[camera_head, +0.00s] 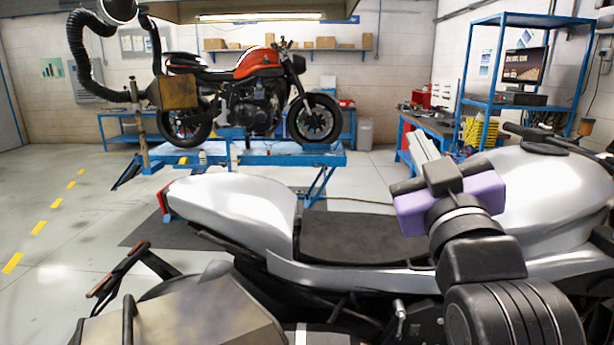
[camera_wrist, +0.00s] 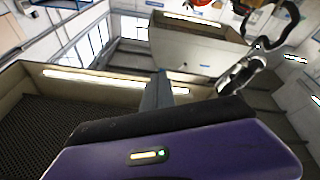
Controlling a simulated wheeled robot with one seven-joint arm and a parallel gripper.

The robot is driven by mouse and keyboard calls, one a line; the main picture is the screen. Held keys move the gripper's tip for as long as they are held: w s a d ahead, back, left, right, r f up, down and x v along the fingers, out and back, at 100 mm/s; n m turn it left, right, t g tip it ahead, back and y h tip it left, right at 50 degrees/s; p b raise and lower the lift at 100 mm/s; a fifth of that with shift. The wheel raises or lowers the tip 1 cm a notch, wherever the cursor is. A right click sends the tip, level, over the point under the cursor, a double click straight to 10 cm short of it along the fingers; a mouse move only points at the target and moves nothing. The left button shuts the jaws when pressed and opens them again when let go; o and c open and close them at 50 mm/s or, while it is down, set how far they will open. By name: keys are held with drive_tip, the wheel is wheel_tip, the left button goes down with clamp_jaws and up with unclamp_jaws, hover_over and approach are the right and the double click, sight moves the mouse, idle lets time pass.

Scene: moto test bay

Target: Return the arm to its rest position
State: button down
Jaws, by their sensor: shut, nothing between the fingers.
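My arm rises from the lower right of the head view, in front of the silver motorcycle (camera_head: 235,205). It ends in a purple wrist housing with a black mount. The pale fingers of my gripper (camera_head: 421,142) point up and away from the camera, above the motorcycle's seat in the picture. In the wrist view the fingers of my gripper (camera_wrist: 159,80) stand together as one narrow grey shape beyond the purple housing. The gripper is shut and holds nothing. The wrist view looks up toward the ceiling.
A blue lift (camera_head: 255,156) bears an orange motorcycle (camera_head: 248,68) at the back. A blue shelf rack (camera_head: 510,20) with a monitor (camera_head: 525,66) stands at right. A black hose (camera_head: 82,62) hangs at left. Open floor (camera_head: 60,200) lies left. Lit overhead housings (camera_wrist: 195,45) fill the wrist view.

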drive_tip(key=s+f+m+y, duration=0.1)
drive_tip(key=s+f, duration=0.4)
drive_tip(key=f, duration=0.3)
drive_tip(key=s+d+f, duration=0.1)
drive_tip(key=s+f, duration=0.4)
drive_tip(key=f, duration=0.3)
drive_tip(key=s+f+m+y, duration=0.1)
drive_tip(key=s+f, duration=0.4)
drive_tip(key=f, duration=0.4)
drive_tip(key=s+d+f+g, duration=0.1)
drive_tip(key=s+f+g, duration=0.1)
drive_tip(key=s+f, duration=0.4)
drive_tip(key=s+d+f+m+g+h+b, duration=0.1)
drive_tip(key=s+f, duration=0.4)
drive_tip(key=s, duration=0.7)
drive_tip(key=s+d+f+m+g+b, duration=0.1)
drive_tip(key=s+f+g, duration=0.3)
drive_tip(key=s, duration=0.5)
wheel_tip(320, 180, down, 3)
drive_tip(key=shift+s+d+r+h, duration=0.2)
drive_tip(key=shift+h, duration=0.1)
